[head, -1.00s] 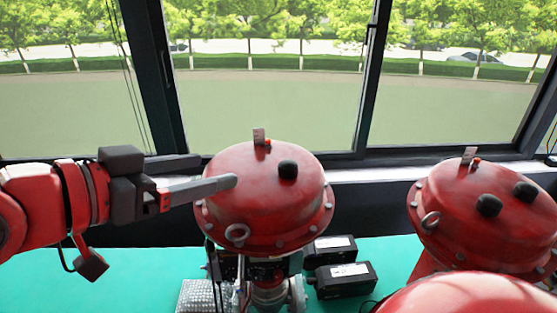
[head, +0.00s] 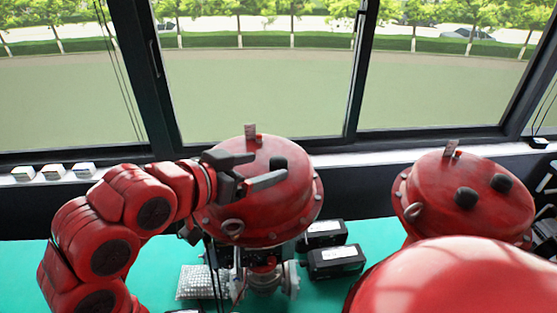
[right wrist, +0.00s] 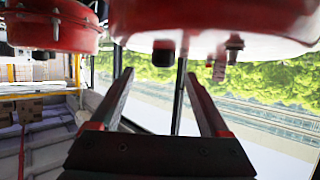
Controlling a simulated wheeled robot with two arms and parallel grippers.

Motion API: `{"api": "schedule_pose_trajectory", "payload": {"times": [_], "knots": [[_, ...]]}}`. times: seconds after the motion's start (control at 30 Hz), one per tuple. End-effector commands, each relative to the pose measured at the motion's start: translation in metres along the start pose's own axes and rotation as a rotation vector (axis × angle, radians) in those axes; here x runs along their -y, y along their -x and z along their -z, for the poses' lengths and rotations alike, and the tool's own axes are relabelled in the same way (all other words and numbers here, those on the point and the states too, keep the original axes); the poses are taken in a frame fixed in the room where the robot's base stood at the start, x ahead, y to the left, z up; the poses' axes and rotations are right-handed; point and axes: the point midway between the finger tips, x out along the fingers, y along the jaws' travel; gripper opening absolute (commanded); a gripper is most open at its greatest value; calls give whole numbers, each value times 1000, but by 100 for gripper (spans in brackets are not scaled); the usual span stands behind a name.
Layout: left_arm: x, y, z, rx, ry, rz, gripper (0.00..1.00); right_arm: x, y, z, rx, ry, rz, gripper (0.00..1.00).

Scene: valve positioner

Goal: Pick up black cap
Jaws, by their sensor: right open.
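A black cap (head: 279,163) sits on top of the left red valve dome (head: 240,190). My right gripper (head: 265,169) is open beside it, its two fingers pointing at the cap across the dome top. In the right wrist view, which is upside down, the cap (right wrist: 163,52) hangs from the dome (right wrist: 215,22) just beyond and between the open fingertips (right wrist: 159,74). No contact with the cap shows. Two other black caps, one nearer (head: 466,197) and one farther (head: 501,183), sit on the right dome (head: 440,215). My left gripper is not in view.
A grey upright tab (head: 250,131) stands on the left dome behind the fingers. A lifting ring (head: 231,226) is at its front. Black boxes (head: 335,262) lie on the green table (head: 155,275) between the domes. Windows stand behind.

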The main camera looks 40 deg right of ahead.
Motion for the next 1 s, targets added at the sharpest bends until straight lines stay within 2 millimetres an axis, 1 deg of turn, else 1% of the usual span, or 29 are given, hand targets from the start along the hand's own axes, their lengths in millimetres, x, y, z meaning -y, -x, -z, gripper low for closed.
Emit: {"api": "schedule_pose_trajectory", "payload": {"times": [0.1,0.3,0.4,0.6,0.67,0.7,0.87,1.0], "knots": [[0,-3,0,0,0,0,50,2,-16,-2,4,0,-4,80],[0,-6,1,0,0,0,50,4,-40,-2,2,2,-3,80],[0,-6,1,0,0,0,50,4,-45,-2,1,1,-2,80],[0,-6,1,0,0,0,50,4,-45,-2,0,0,-1,80],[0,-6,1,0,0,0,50,4,-45,-2,0,0,-1,71],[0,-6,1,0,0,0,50,4,-45,-2,-1,0,-1,64],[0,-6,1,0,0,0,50,4,-45,-2,0,0,-1,35],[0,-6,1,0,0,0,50,4,-45,-2,0,0,-1,10]]}}
